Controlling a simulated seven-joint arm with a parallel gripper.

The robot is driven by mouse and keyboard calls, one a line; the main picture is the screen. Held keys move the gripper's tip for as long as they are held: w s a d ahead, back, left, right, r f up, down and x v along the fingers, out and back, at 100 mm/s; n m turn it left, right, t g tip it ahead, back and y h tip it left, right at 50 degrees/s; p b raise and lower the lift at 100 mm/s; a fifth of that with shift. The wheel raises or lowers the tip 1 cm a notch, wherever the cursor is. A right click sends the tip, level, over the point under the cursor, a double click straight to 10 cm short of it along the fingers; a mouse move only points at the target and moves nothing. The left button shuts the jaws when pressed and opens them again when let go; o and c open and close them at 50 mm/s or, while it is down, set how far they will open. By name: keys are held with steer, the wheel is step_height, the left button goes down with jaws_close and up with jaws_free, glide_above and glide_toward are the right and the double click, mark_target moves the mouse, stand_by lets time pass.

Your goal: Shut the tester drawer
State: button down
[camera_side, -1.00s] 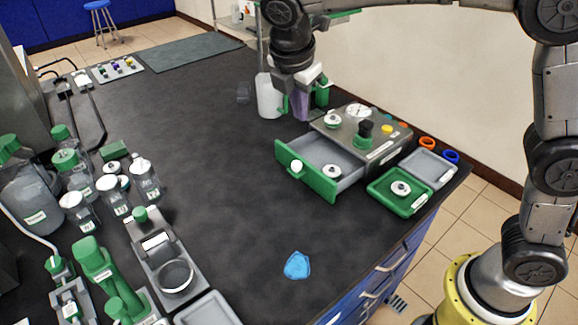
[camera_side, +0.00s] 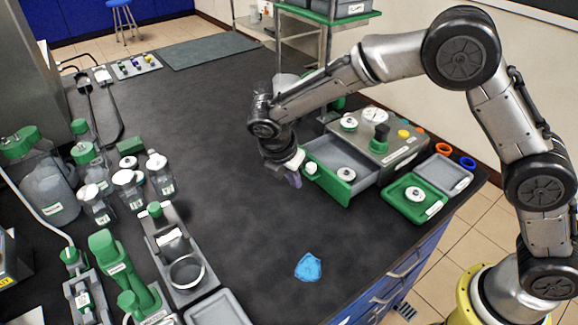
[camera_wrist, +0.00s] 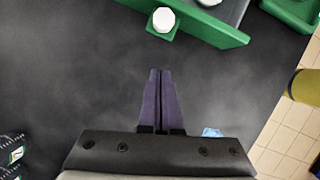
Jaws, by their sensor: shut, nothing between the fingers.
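The tester (camera_side: 385,143) is a grey box with a dial, a green knob and a yellow button on top. Its drawer (camera_side: 345,170) stands open toward the front left, with a green front and a white knob (camera_side: 311,168). A white-and-grey round part (camera_side: 346,174) lies in the drawer. My gripper (camera_side: 294,180) is shut and empty, low over the bench just outside the drawer front, near the knob. In the wrist view the purple fingers (camera_wrist: 159,75) are together, and the drawer knob (camera_wrist: 163,20) and green front (camera_wrist: 215,28) lie ahead, apart from the fingertips.
A green tray (camera_side: 400,207) and a grey tray (camera_side: 459,178) stand right of the tester. A blue crumpled item (camera_side: 308,267) lies on the bench in front. Bottles (camera_side: 98,205) and green-and-grey equipment stand at left. The middle of the bench is clear.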

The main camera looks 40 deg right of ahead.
mark_target(308, 177)
steer(key=shift+w+d, duration=0.2)
steer(key=shift+d, duration=0.45)
steer(key=shift+w+d, duration=0.25)
steer(key=shift+d, duration=0.35)
steer(key=shift+w+d, duration=0.2)
steer(key=shift+d, duration=0.45)
steer(key=shift+r, duration=0.1)
steer(key=shift+d, duration=0.1)
steer(key=d, duration=1.1)
steer(key=shift+d, duration=0.3)
